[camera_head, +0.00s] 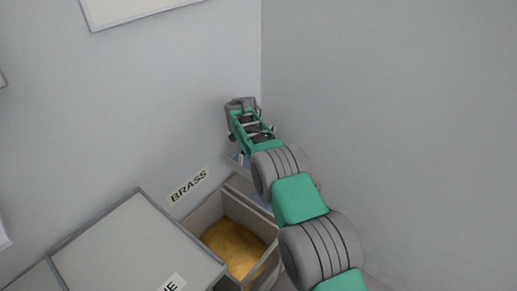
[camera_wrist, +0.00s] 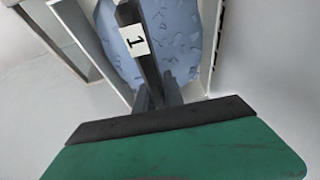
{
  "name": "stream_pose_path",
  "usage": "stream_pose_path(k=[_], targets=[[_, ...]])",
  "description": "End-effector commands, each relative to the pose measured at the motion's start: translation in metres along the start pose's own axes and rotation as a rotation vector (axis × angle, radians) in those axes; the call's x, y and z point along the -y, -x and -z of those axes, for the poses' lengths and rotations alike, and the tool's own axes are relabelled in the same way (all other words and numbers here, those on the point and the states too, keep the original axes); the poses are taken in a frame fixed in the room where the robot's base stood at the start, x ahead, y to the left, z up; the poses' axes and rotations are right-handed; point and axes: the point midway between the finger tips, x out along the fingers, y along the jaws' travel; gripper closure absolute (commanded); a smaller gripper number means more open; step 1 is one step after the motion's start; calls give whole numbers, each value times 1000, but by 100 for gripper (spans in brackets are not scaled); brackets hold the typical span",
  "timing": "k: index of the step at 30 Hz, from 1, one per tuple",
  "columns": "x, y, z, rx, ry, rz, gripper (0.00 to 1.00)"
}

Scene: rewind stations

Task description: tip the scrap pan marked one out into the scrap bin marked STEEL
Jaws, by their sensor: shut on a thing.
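My gripper (camera_wrist: 158,95) is shut on the dark handle of the scrap pan marked one (camera_wrist: 126,14), whose white label reads 1. Only the handle shows clearly in the wrist view; the pan's body and load cannot be made out. Behind the handle is a light-walled bin (camera_wrist: 214,40) with blue-grey scrap in it. In the head view my gripper (camera_head: 241,108) is high near the wall corner, above a bin (camera_head: 236,163) mostly hidden by my arm. No STEEL marking is readable in either view.
A bin (camera_head: 207,213) with yellow-brown scrap stands left of my arm, below a BRASS sign (camera_head: 188,186) on the wall. A grey-topped box (camera_head: 135,245) stands at the lower left. Walls meet in a corner close behind my gripper.

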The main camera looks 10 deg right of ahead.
Motion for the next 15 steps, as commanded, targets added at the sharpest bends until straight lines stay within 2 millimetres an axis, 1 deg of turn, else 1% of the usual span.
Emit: stream_pose_path(k=[15], targets=[[-5, 7, 3, -3, -49, 113, 100]])
